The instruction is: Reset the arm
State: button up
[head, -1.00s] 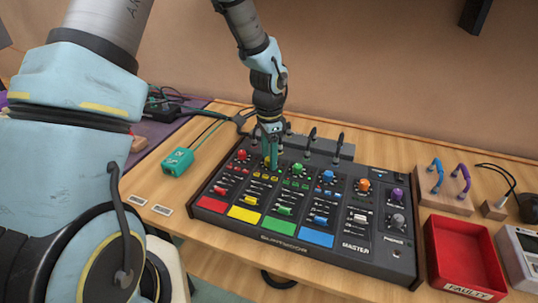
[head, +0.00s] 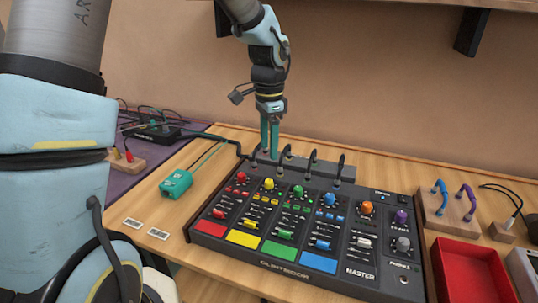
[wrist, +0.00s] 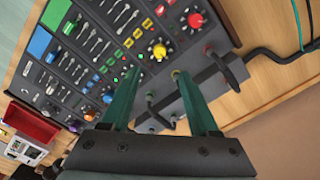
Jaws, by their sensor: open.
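My gripper (head: 269,137) is open and empty, with its two green fingers pointing down above the back edge of the mixer (head: 376,259). In the wrist view the fingers (wrist: 160,90) are spread apart, with the mixer's yellow knob (wrist: 159,50) and red knob (wrist: 195,20) beyond them. Nothing is between the fingers. The mixer is a dark console with coloured knobs, sliders and red, yellow, green and blue pads. Several black plugs (head: 313,158) stand up along its back. The exact gap between fingertips and mixer is hard to judge.
A teal box (head: 176,183) with a cable lies left of the mixer. A red tray (head: 470,268) and a wooden block with blue and purple cables (head: 447,207) are at the right. A black box (head: 153,133) sits on the purple mat at the back left. A shelf bracket (head: 470,32) hangs above.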

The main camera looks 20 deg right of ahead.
dwell(0.4)
jog(key=s+a+n, duration=0.2)
jog(key=a+n, duration=0.6)
jog(key=a, duration=0.7)
jog(key=s+a+n+t, duration=0.1)
jog(key=s+a+n, duration=0.1)
jog(key=a+n, duration=0.7)
jog(key=a, duration=0.6)
jog(key=shift+s+a+r+t, duration=0.15)
jog(key=shift+a+r+t, duration=0.05)
jog(key=shift+r+t, duration=0.1)
